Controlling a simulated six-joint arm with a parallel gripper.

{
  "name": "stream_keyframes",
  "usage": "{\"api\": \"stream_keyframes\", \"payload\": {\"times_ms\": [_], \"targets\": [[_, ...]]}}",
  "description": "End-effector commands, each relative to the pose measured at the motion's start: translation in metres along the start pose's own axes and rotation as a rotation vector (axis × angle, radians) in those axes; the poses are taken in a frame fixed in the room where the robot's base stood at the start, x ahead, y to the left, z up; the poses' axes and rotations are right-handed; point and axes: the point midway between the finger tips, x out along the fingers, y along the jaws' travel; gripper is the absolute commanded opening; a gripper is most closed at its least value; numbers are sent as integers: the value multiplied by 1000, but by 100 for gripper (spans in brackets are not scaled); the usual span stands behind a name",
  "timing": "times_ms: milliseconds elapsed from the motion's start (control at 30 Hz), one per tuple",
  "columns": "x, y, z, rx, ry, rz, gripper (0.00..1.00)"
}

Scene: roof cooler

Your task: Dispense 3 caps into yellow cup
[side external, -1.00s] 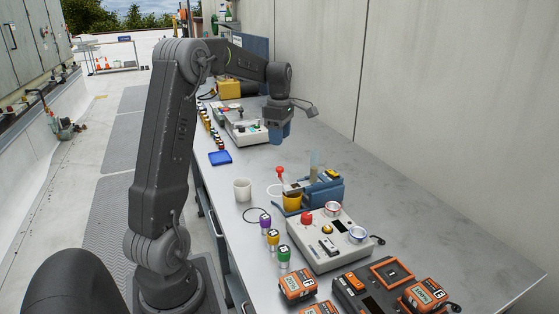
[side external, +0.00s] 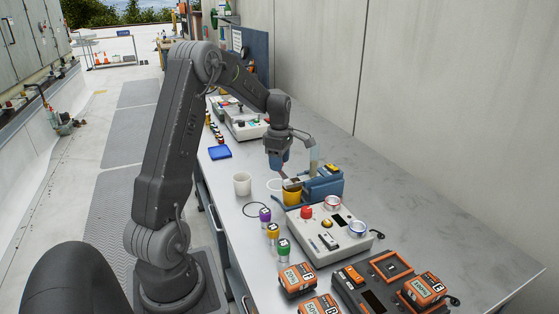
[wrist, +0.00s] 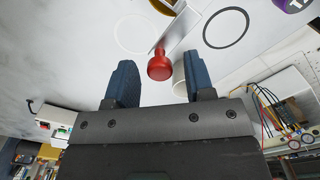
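The yellow cup (side external: 291,196) stands beside the blue dispenser (side external: 323,186), below a clear upright tube (side external: 314,158). In the wrist view, part of a yellow cup (wrist: 165,5) shows at the top edge. A red round knob (wrist: 160,68) on the dispenser's pale lever (wrist: 182,27) lies between my gripper's (wrist: 160,78) two blue fingers, with gaps on both sides. In the side view my gripper (side external: 277,170) is low beside the dispenser and hides the knob. The fingers are open and hold nothing. The cup's inside is not clear.
A white cup (side external: 242,183) stands left of the dispenser, close behind my right-hand finger in the wrist view. A control box (side external: 330,231) with a red button and several coloured-top bottles (side external: 273,231) stand in front. A blue tray (side external: 220,152) lies farther back. The bench's right side is clear.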

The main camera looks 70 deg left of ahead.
Motion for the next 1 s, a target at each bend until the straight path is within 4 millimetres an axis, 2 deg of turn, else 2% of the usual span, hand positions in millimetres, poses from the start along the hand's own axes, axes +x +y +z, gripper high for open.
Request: {"api": "stream_keyframes", "payload": {"times_ms": [67, 500, 767, 1000], "targets": [[0, 0, 0, 0, 0, 0, 41], [0, 0, 0, 0, 0, 0, 0], [-1, 2, 2, 1, 0, 1, 0], [0, 29, 28, 4, 0, 3, 0]]}}
